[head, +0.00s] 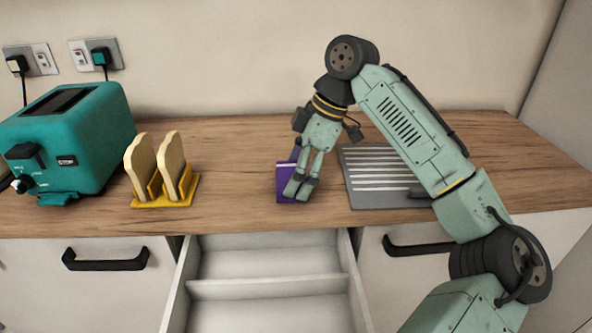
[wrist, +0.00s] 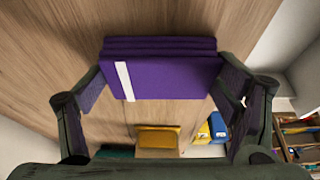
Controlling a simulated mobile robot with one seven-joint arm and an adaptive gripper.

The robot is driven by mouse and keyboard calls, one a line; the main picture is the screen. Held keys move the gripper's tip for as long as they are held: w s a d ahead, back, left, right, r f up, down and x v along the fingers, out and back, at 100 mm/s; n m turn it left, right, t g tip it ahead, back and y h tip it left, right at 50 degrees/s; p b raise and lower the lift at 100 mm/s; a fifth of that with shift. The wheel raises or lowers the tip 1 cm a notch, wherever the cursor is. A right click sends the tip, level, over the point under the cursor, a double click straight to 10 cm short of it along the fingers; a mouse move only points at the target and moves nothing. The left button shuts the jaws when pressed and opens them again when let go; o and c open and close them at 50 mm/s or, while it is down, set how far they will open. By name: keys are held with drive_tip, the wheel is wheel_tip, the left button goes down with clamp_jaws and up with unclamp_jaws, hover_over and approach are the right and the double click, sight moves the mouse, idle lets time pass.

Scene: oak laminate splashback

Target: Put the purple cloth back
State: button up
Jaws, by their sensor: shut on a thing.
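The purple cloth (head: 284,182) is folded into a flat stack with a white stripe. It is on or just above the wooden worktop, left of the grey ribbed board; I cannot tell whether it touches the wood. My gripper (head: 301,190) points down and is shut on it, hiding part of it in the head view. In the wrist view the cloth (wrist: 170,75) sits between the two fingers, its folded layers toward the top. An open white drawer (head: 270,262) is below, with a crosswise divider; its visible part is empty.
A yellow toast rack (head: 165,200) with two slices and a teal toaster (head: 75,140) stand to the left. The grey ribbed board (head: 385,200) lies to the right, behind my arm. Worktop between rack and cloth is clear. Closed fronts with black handles (head: 105,262) flank the drawer.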

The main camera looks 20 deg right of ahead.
drive_tip(key=shift+f, duration=0.2)
drive_tip(key=o, duration=1)
drive_tip(key=shift+c, duration=0.2)
drive_tip(key=shift+r, duration=0.1)
drive_tip(key=v, duration=1.2)
drive_tip(key=shift+p, duration=0.45)
drive_tip(key=shift+r, duration=0.1)
